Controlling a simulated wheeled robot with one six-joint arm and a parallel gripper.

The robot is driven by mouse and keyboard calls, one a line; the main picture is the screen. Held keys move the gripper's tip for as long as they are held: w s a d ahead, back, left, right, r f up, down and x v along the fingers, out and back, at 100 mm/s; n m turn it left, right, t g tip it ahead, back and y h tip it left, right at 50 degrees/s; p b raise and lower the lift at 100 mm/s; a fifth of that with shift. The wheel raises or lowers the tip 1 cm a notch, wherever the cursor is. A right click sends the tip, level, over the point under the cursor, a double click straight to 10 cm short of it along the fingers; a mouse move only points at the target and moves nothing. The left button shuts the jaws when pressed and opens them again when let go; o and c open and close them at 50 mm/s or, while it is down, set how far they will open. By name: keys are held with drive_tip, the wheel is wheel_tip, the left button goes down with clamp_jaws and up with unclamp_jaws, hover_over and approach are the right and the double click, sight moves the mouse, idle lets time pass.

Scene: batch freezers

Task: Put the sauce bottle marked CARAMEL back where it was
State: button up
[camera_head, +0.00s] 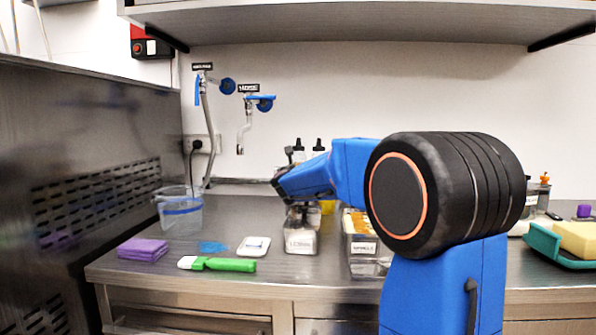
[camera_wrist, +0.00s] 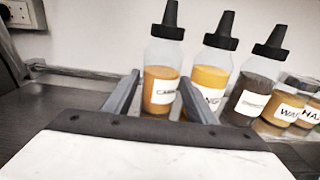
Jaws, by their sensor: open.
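Three sauce bottles with dark nozzle caps stand upright in a row in the wrist view. The left one (camera_wrist: 163,75) holds amber-brown sauce; its small label seems to read CARAMEL, but is blurred. The middle bottle (camera_wrist: 210,76) holds yellow-orange sauce, and the right one (camera_wrist: 250,85) dark sauce. My gripper (camera_wrist: 159,77) is open, its fingers apart in front of the left bottle, which shows between them. No grip on it is visible. In the head view, my arm hides most of the bottles; two dark caps (camera_head: 318,145) show behind it.
Labelled containers (camera_head: 301,242) stand near the arm. Jars (camera_wrist: 285,110) stand right of the bottles. A clear jug (camera_head: 180,212), purple cloth (camera_head: 142,249) and green-handled tool (camera_head: 230,265) lie left. A teal tray (camera_head: 545,243) with a yellow sponge is right. A shelf (camera_head: 360,25) hangs above.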

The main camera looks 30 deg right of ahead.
drive_tip(key=v, duration=1.2)
drive_tip(key=shift+r, duration=0.1)
